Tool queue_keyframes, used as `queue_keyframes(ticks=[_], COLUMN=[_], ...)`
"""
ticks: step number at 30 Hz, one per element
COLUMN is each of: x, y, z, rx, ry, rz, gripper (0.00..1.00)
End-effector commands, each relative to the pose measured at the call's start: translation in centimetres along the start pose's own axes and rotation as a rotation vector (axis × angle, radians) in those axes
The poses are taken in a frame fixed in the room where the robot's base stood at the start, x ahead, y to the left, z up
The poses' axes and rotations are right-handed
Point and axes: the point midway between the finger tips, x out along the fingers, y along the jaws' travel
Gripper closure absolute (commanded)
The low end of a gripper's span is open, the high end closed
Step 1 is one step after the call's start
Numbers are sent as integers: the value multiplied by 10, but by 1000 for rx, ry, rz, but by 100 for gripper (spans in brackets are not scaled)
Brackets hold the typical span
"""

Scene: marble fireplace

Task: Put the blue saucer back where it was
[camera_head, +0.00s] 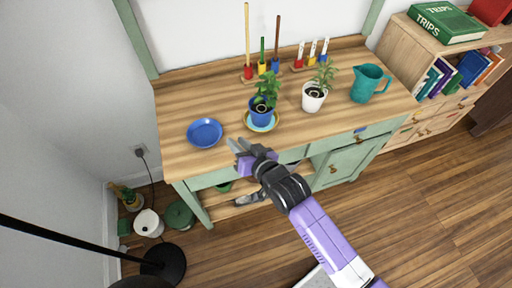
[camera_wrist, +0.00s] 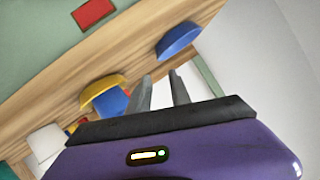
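The blue saucer (camera_head: 205,132) lies empty on the left part of the wooden tabletop (camera_head: 180,101). It also shows in the wrist view (camera_wrist: 178,39), beyond my fingertips. A blue pot (camera_head: 261,112) with a green plant stands on a yellow-rimmed saucer (camera_head: 249,124), to the right of the blue saucer. My gripper (camera_head: 238,147) is at the table's front edge, right of and nearer than the blue saucer. Its two fingers stand apart with nothing between them in the wrist view (camera_wrist: 162,82). It does not touch the saucer.
A white pot (camera_head: 314,97) with a plant and a teal jug (camera_head: 368,84) stand to the right. Colored peg stands (camera_head: 262,69) line the table's back. The tabletop around the blue saucer is clear. A bookshelf (camera_head: 405,35) adjoins at right.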

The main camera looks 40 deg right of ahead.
Motion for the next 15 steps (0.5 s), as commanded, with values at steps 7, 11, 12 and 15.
queue_keyframes(ticks=[7,11,12,15], x=[-2,-18,-28,-66], y=[0,4,5,10], z=[0,11,16,33], rx=[-1,-15,-25,-63], ry=[0,-2,0,3], rz=[0,0,-1,-3], gripper=[75,75,75,75])
